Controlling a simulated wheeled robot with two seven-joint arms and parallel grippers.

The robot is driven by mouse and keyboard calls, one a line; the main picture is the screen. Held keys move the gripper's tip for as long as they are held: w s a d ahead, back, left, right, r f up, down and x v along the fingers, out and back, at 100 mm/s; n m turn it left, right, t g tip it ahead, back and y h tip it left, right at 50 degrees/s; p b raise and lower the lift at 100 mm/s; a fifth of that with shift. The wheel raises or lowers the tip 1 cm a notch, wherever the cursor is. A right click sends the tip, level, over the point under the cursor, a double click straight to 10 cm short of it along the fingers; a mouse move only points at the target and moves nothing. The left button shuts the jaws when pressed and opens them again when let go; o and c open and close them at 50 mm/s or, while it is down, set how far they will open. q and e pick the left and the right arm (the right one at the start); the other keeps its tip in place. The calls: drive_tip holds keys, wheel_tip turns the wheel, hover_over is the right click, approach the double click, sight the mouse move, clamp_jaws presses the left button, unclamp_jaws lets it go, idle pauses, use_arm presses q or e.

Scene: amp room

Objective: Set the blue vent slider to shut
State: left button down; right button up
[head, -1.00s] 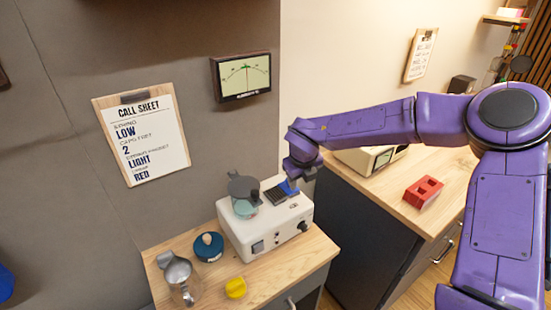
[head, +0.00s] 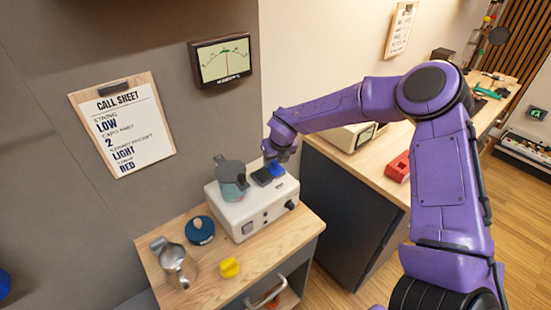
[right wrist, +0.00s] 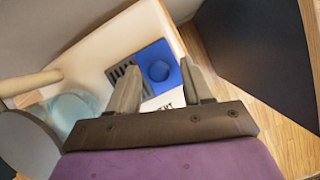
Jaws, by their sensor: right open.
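The blue vent slider (head: 275,169) is on top of a white appliance (head: 268,212) at its back right, beside dark vent slots. In the right wrist view the slider (right wrist: 157,67) is a blue plate with a round raised knob. Dark slots (right wrist: 121,72) show bare on its left. My right gripper (head: 282,156) is just above the slider, pointing down. In the right wrist view its open fingers (right wrist: 160,70) stand on either side of the slider's knob, with nothing held. I cannot tell whether they touch the plate. My left gripper is not in view.
A grey-teal pot (head: 231,182) stands on the appliance, left of the vent. A dark blue round item (head: 200,229), a metal pitcher (head: 176,265) and a yellow piece (head: 229,267) are on the wooden counter (head: 272,245). A call sheet (head: 122,125) and a meter (head: 220,61) hang behind.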

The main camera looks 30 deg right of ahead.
drive_tip(key=shift+w, duration=0.1)
clamp_jaws()
drive_tip(key=a+b, duration=0.1)
drive_tip(key=a, duration=0.1)
drive_tip(key=a+b, duration=0.2)
drive_tip(key=a, duration=0.1)
drive_tip(key=shift+s+f, duration=0.15)
drive_tip(key=shift+s, duration=0.05)
drive_tip(key=shift+a, duration=0.3)
drive_tip(key=shift+d, duration=0.15)
drive_tip(key=shift+c, duration=2.2)
unclamp_jaws()
drive_tip(key=o, duration=0.4)
drive_tip(key=shift+o, duration=0.2)
drive_tip(key=shift+a, duration=0.3)
drive_tip(key=shift+d, duration=0.1)
